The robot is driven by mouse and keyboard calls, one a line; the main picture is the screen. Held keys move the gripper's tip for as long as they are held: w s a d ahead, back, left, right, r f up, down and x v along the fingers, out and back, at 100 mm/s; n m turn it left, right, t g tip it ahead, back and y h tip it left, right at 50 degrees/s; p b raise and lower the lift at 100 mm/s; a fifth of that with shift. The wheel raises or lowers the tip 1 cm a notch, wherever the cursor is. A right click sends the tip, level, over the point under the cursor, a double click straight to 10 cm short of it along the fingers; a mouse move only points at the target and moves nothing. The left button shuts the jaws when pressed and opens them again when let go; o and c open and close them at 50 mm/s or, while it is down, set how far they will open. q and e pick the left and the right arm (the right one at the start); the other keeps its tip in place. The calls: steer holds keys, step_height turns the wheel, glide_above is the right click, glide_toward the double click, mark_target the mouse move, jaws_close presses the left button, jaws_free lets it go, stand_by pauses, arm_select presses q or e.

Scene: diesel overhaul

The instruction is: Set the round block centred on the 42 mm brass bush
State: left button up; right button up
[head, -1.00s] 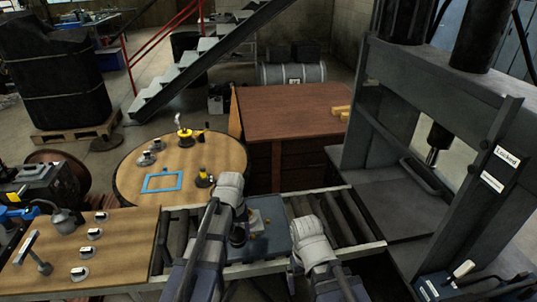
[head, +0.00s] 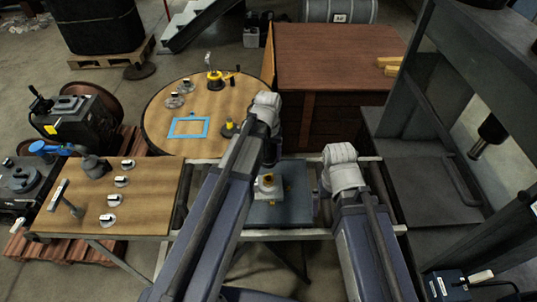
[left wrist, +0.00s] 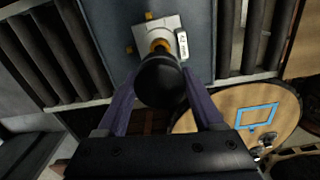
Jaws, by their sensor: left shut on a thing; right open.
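The round block (left wrist: 160,82) is dark and cylindrical. My left gripper (left wrist: 162,95) is shut on it, with one finger on each side. The brass bush (left wrist: 160,46) shows just past the block's rim and is partly hidden by it. The bush sits in a pale metal housing (left wrist: 167,32) with a white label. In the head view, the bush (head: 267,179) shows just below my left gripper (head: 271,158). I cannot tell whether block and bush touch. My right gripper (head: 322,192) is open, right of the bush; its fingers are hard to make out.
The housing stands on a blue-grey plate (head: 285,211) over a roller conveyor. A wooden board (head: 150,200) with several labelled parts is at left. A round table (head: 160,125) with a blue frame (head: 188,127) lies behind. The tall press (head: 400,120) stands at right.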

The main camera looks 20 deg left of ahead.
arm_select(q)
steer(key=b, duration=0.7)
glide_above(268, 178)
steer(key=shift+d+f, duration=0.1)
steer(key=shift+f, duration=3.35)
steer(key=shift+f+b, duration=1.25)
steer(key=shift+f, duration=0.2)
steer(key=o, duration=1.5)
steer(key=shift+s, duration=0.1)
steer(key=shift+o, duration=0.2)
steer(key=shift+r, duration=0.15)
step_height(268, 178, up, 9)
steer(key=p, duration=0.9)
steer(key=shift+f, duration=0.25)
step_height(268, 178, down, 9)
steer(key=b, duration=0.9)
steer(key=shift+r, duration=0.15)
